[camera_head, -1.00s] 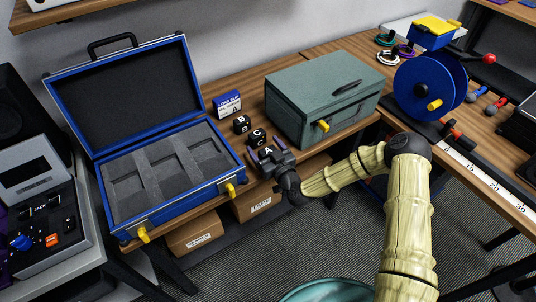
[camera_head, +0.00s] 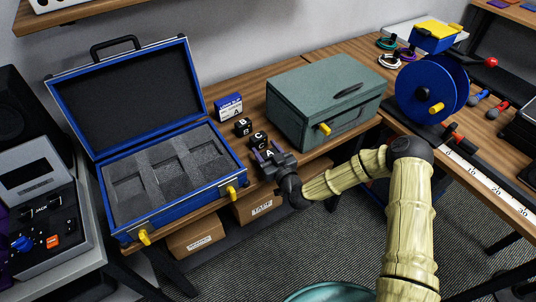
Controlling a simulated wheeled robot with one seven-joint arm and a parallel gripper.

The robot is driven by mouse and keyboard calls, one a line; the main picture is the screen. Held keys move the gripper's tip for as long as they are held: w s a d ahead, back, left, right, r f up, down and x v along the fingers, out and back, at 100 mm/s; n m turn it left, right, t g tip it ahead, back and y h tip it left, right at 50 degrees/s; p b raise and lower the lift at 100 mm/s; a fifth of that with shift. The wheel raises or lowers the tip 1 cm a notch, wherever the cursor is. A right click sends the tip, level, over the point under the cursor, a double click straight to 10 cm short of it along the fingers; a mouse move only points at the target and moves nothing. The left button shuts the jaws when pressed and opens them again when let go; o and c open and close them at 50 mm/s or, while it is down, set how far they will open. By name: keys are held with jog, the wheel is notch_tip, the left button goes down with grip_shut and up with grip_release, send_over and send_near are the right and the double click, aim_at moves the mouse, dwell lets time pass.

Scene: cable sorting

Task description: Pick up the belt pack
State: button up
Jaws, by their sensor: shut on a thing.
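Several small black belt packs with white letters stand in a row on the wooden table between the open case and the green box. Belt pack B (camera_head: 243,127) is at the back, and belt pack C (camera_head: 259,140) is in front of it. Belt pack A (camera_head: 270,153) is nearest the table's front edge. My gripper (camera_head: 268,156) is shut on belt pack A, with its purple-tinted fingers at the sides of the pack. The gripper body partly hides the pack, and I cannot tell whether it is clear of the table.
The open blue case (camera_head: 225,178) has grey foam with empty recesses, left of my gripper. A blue-and-white box (camera_head: 229,107) stands behind the packs. The green box (camera_head: 310,90) is close on the right. A blue reel (camera_head: 420,92) stands further right.

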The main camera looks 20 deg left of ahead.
notch_tip(320, 180, up, 10)
dwell(0.6)
dwell(0.6)
